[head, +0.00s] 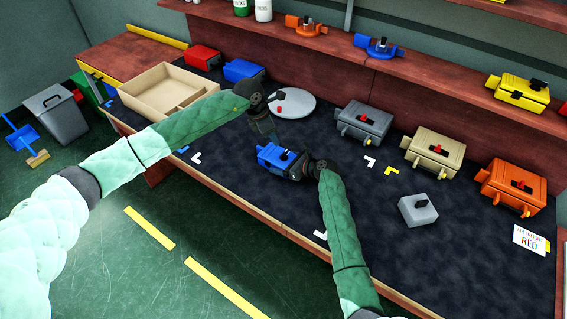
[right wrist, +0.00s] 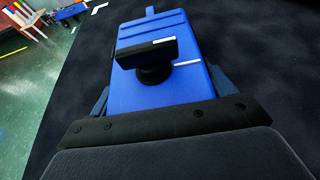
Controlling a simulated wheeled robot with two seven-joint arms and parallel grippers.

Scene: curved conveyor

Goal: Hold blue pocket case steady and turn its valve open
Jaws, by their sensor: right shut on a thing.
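The blue pocket case (head: 268,155) lies on the dark work surface near the middle of the bench. It fills the upper middle of the right wrist view (right wrist: 150,97). Its valve is a black bar handle (right wrist: 146,53) on a round stem, lying across the case; a white line is marked on the lid beside it. My right gripper (head: 298,168) is shut on the near end of the case, with a finger along each side. My left gripper (head: 268,134) is just behind the case, pointing down, apart from the handle. Its finger gap is too small to make out.
A round grey plate (head: 298,103) with a red knob lies behind my left gripper. Grey (head: 362,125), tan (head: 433,150) and orange (head: 512,185) cases stand to the right. A grey block (head: 418,210) sits nearer. A beige divided tray (head: 160,92) is at left.

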